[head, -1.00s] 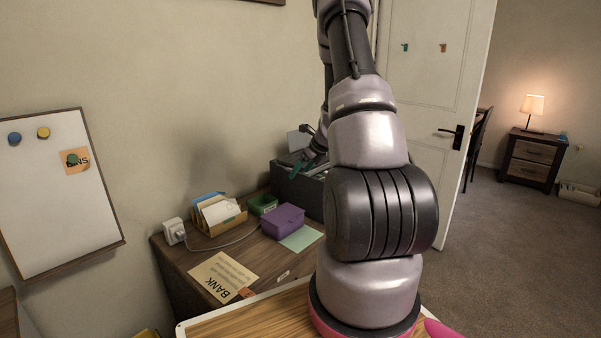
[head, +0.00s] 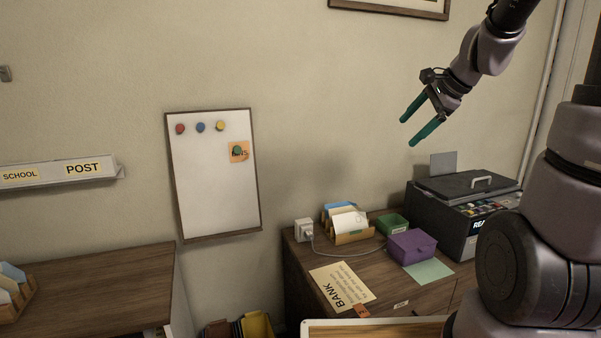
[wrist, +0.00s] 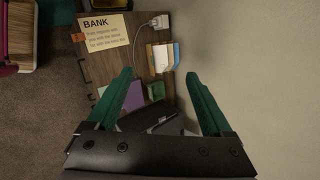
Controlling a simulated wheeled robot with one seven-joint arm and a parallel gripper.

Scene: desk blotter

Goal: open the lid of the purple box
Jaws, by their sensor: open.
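The purple box (head: 411,245) stands on the brown desk (head: 311,263), its lid shut, beside a green box (head: 391,224) and behind a pale green sheet (head: 429,271). In the wrist view the purple box (wrist: 131,121) shows partly behind my left-hand finger. My gripper (head: 411,134) is open and empty, high in the air above the desk, well apart from the purple box. Its two teal fingers (wrist: 159,95) spread wide in the wrist view.
A dark printer-like unit (head: 466,190) stands to the right of the box. A letter holder (head: 352,238), a white plug block (head: 304,230) with a cable and a BANK sheet (head: 342,287) lie to its left. A whiteboard (head: 213,190) hangs on the wall.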

